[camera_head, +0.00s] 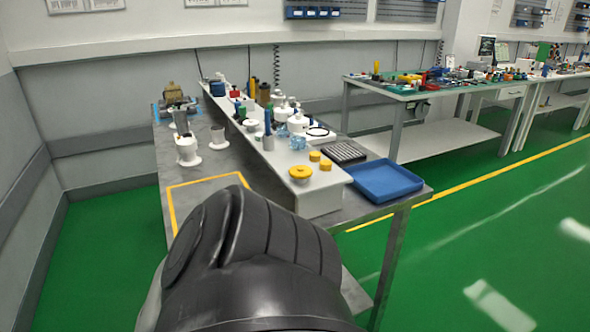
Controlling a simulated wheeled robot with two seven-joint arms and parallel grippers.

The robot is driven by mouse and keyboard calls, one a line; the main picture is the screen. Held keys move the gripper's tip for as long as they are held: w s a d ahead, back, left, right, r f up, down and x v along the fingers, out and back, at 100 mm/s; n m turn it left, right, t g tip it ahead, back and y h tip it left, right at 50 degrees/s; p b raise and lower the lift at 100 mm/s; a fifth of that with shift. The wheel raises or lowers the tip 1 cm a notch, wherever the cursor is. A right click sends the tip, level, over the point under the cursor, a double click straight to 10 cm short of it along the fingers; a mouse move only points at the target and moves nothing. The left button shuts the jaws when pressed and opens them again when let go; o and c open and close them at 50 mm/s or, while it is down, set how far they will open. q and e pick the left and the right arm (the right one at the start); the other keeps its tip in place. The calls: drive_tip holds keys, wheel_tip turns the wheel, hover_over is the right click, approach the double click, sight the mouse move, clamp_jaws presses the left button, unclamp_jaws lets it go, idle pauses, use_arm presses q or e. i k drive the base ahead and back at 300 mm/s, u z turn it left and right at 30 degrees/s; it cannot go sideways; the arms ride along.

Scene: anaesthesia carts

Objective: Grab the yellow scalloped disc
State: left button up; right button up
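The yellow scalloped disc (300,173) lies flat near the front end of a raised white shelf (318,203) on the grey workbench. It has a darker centre, and nothing covers it. Two small yellow round pieces (315,156) sit just behind it to the right. Neither of my grippers shows in the head view. A large black part of my own arm fills the lower middle and hides the bench's front left part.
A blue tray (384,181) lies right of the shelf, with a dark rack (343,152) behind it. White bottles (298,121) and other parts crowd the shelf farther back. White fittings (187,150) stand at left. A yellow-taped area (205,181) on the bench looks clear where visible.

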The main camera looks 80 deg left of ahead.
sight(300, 172)
drive_tip(key=u, duration=2.75)
